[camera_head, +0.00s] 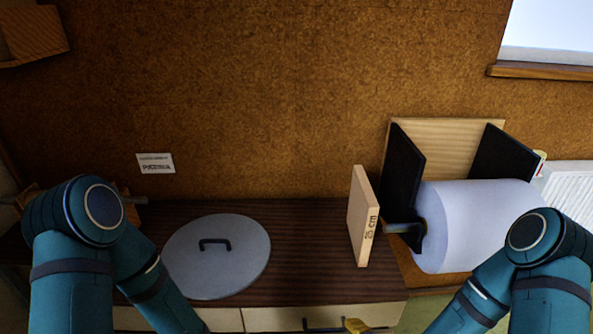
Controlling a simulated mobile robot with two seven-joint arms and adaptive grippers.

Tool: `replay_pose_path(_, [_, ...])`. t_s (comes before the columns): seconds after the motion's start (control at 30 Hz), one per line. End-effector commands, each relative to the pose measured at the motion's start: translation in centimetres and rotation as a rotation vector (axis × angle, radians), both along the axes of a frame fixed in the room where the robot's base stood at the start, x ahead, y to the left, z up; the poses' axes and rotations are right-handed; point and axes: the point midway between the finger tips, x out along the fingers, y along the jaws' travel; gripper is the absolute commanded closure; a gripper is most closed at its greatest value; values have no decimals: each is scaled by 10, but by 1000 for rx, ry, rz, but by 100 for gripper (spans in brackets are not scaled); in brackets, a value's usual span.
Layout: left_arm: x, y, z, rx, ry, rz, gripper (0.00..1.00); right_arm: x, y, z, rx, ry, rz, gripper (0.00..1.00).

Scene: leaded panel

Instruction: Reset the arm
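My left arm (85,255) comes in from the left, bends at a round elbow joint, and its forearm runs down and to the right out of the bottom edge. My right arm (540,270) stands at the lower right, and its forearm runs down and to the left out of the bottom edge. Neither gripper shows in the head view, so what they hold is hidden.
A dark wooden counter (310,245) bears a round grey lid (190,265) with a black handle. An upright board marked 25 cm (362,218) stands beside a white roll (480,215) in a black-sided holder. A drawer handle (322,326) and small yellow object (357,326) show below.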

Motion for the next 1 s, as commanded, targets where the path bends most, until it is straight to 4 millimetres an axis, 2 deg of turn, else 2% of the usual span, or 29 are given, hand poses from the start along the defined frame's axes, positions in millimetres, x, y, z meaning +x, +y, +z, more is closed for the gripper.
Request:
replay_pose_path(0.2, [0,0,0,0,-1,0,53,-32,19,-23,-381,83,490,49])
replay_pose_path(0.4, [0,0,0,0,0,0,53,-62,29,-30,-579,117,912,49])
replay_pose_path(0.5, [0,0,0,0,0,0,53,-73,32,-31,-620,119,1052,49])
replay_pose_path(0.67, [0,0,0,0,0,0,53,-81,33,-31,-645,116,1156,49])
replay_pose_path(1.0, [0,0,0,0,0,0,53,-81,33,-31,-646,114,1163,49])
